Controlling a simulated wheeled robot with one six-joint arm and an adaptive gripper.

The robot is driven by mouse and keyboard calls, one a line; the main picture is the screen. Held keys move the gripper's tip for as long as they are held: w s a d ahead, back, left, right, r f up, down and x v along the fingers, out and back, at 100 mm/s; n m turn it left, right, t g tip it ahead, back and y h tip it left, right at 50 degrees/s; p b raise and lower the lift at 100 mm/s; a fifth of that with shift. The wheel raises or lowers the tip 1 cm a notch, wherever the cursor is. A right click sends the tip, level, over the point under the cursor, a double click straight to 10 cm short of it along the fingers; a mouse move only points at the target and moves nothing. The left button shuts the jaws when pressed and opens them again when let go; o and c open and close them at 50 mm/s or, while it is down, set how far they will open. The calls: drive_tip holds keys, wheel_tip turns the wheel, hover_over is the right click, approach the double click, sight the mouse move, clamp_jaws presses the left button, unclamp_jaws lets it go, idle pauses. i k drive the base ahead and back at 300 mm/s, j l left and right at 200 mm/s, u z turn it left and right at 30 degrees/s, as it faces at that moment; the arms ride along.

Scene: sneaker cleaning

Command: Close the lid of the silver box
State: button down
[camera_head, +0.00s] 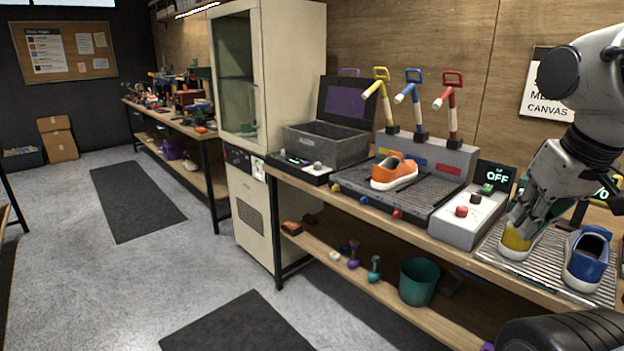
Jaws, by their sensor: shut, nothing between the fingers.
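The silver box (338,151) stands on the workbench left of centre, a grey open-topped box. Its lid (344,101) is raised upright at the back, dark-framed with a purple inner panel. My gripper (518,221) is at the far right, well away from the box. Its fingers point down, shut and empty, in front of or against a yellow shoe (516,245); I cannot tell whether they touch. The gripper partly hides that shoe.
Between box and gripper are an orange sneaker (395,171) on a grey tray, upright yellow, blue and red-handled nozzles (413,92), and a button unit (470,212) with an OFF display. A blue shoe (586,260) sits at right. A tall cabinet (287,75) stands left of the box.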

sight(349, 105)
drive_tip(key=i+j+z, duration=0.25)
drive_tip(key=i+j, duration=0.15)
drive_tip(key=j, duration=0.25)
drive_tip(key=i+j+z, duration=0.15)
drive_tip(key=j, duration=0.2)
drive_tip(key=i+j+z, duration=0.1)
drive_tip(key=i+j, duration=0.15)
drive_tip(key=j, duration=0.15)
drive_tip(key=i+j+z, duration=0.15)
drive_tip(key=j, duration=0.25)
drive_tip(key=i+j+z, duration=0.1)
drive_tip(key=j, duration=0.3)
drive_tip(key=i+j+z, duration=0.15)
drive_tip(key=j, duration=0.25)
